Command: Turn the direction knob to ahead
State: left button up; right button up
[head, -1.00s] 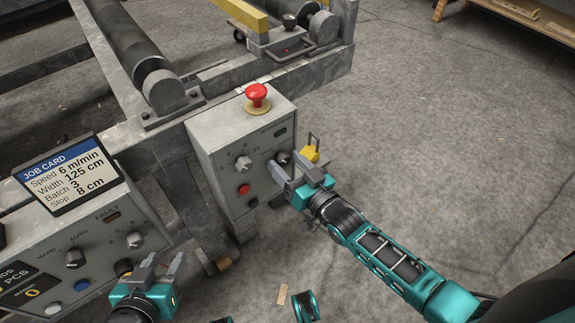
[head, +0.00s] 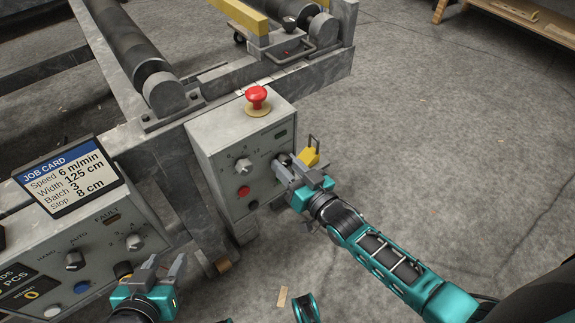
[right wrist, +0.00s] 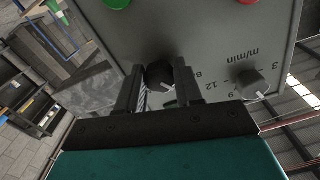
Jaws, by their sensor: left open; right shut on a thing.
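The direction knob (right wrist: 159,75) is a small dark knob on the front of the grey control box (head: 203,150). In the head view it is mostly hidden by my right gripper (head: 281,163). In the right wrist view the dark fingers of that gripper (right wrist: 154,85) stand on either side of the knob and are shut on it. A pale pointer mark shows on the knob's lower edge. Its position labels cannot be read. My left gripper (head: 164,268) is open and empty beside the nearer panel.
The grey box also carries a speed knob (head: 243,165), a red button (head: 243,191) and a red mushroom button (head: 257,95) on top. The nearer panel (head: 92,268) holds selector knobs and a job card (head: 68,178). Open floor lies to the right.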

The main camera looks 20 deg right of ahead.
jog(key=m, duration=0.2)
jog(key=shift+m+p, duration=0.4)
jog(key=m, duration=0.3)
jog(key=shift+m, duration=0.3)
jog(key=m, duration=0.5)
jog(key=shift+a, duration=0.1)
jog(key=shift+s+r+m+b, duration=0.1)
jog(key=shift+m+b, duration=0.25)
jog(key=shift+m, duration=0.85)
jog(key=o, duration=1)
jog(key=shift+o, duration=0.2)
